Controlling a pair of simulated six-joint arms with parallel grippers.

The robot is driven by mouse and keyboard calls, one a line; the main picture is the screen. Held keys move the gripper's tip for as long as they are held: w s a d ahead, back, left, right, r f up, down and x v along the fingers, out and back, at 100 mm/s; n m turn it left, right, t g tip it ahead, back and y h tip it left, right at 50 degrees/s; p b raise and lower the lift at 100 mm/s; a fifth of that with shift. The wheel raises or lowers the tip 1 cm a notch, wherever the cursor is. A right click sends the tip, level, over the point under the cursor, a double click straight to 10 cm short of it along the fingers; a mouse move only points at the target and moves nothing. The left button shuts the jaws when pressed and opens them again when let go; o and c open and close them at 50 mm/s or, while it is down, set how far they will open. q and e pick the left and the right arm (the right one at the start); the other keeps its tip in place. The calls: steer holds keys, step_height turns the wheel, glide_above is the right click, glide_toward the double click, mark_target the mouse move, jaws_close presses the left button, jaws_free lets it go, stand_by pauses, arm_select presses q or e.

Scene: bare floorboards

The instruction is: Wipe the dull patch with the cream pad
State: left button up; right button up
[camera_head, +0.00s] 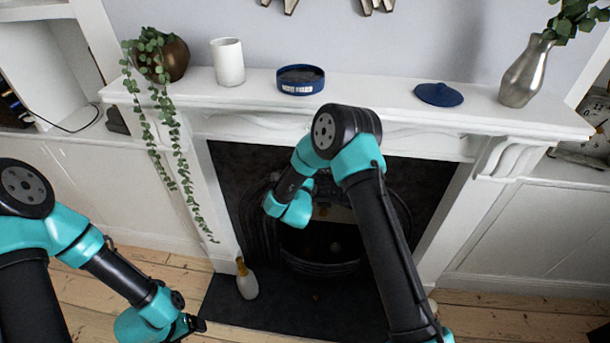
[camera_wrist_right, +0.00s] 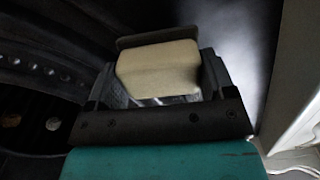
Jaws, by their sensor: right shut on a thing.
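The cream pad (camera_wrist_right: 158,70) is a block with rounded edges, held between the two dark fingers of my right gripper (camera_wrist_right: 160,80) in the right wrist view. A dark strip shows along its far edge. A pale hazy area (camera_wrist_right: 247,60) lies on the dark surface right of the pad; I cannot tell whether it is the dull patch or a sheen. Whether the pad touches that surface is unclear. In the head view my right arm reaches into the fireplace and hides its gripper and the pad. My left gripper (camera_head: 193,325) is at the bottom, its opening unclear.
A white mantelpiece (camera_head: 370,95) carries a trailing plant in a bronze pot (camera_head: 172,60), a white cup (camera_head: 228,62), a blue dish (camera_head: 300,80), a blue lid (camera_head: 438,94) and a silver vase (camera_head: 524,73). A pale bottle (camera_head: 247,283) stands on the dark hearth (camera_head: 290,315).

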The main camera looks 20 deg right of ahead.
steer(key=shift+x, duration=0.85)
stand_by(0.3)
steer(key=shift+s+d, duration=0.45)
steer(key=shift+d, duration=0.3)
steer(key=shift+s+d, duration=0.45)
steer(key=shift+d, duration=0.35)
steer(key=shift+s+d, duration=0.3)
steer(key=shift+d, duration=0.55)
steer(key=shift+s+d, duration=0.3)
steer(key=shift+d, duration=0.55)
steer(key=shift+d, duration=0.15)
steer(key=shift+s+d, duration=0.45)
steer(key=shift+d, duration=0.3)
steer(key=shift+s+d, duration=0.45)
steer(key=shift+d, duration=0.3)
